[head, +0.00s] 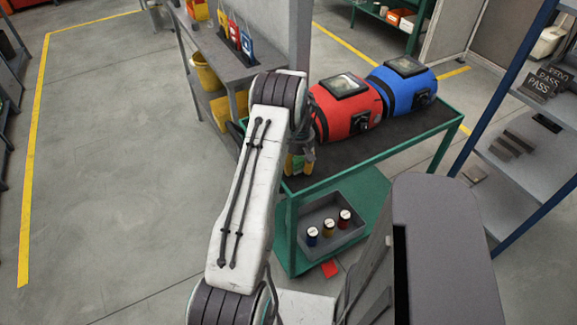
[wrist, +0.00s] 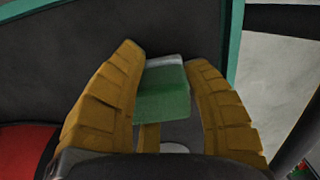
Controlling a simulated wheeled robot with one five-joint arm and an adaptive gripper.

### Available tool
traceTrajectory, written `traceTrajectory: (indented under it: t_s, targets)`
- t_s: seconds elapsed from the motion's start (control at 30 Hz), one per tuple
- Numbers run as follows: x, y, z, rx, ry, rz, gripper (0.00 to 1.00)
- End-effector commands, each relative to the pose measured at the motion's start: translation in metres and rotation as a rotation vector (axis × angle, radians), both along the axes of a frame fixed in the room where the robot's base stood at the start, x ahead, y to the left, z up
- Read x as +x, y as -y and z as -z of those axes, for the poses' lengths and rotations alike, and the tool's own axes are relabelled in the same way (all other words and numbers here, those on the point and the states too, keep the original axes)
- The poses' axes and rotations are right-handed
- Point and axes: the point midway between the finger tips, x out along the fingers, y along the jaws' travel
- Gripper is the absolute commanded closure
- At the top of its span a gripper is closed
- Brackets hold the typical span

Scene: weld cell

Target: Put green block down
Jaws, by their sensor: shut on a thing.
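My gripper (wrist: 165,64) has ridged yellow fingers and is shut on the green block (wrist: 162,100), one finger on each side. The block's far edge looks pale grey in the wrist view. In the head view my gripper (head: 299,163) is at the near left corner of the green cart (head: 375,167), which has a dark top. A bit of the green block (head: 298,169) shows between the fingers there, the rest hidden by my arm. I cannot tell whether the block touches the cart top.
A red welding helmet (head: 338,113) and a blue one (head: 411,92) stand on the cart top. A grey tray (head: 346,238) with small jars is on the lower shelf. A grey bench (head: 221,62) stands behind left, a blue-framed shelf (head: 523,180) at right.

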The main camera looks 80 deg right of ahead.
Motion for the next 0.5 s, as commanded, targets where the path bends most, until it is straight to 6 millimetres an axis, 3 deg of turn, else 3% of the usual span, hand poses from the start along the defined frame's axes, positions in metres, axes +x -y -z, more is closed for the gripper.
traceTrajectory:
  t_s: [0.5]
  targets:
    - [-0.0016, 0.0003, 0.0052, -0.001, 0.0, 0.0, 0.9]
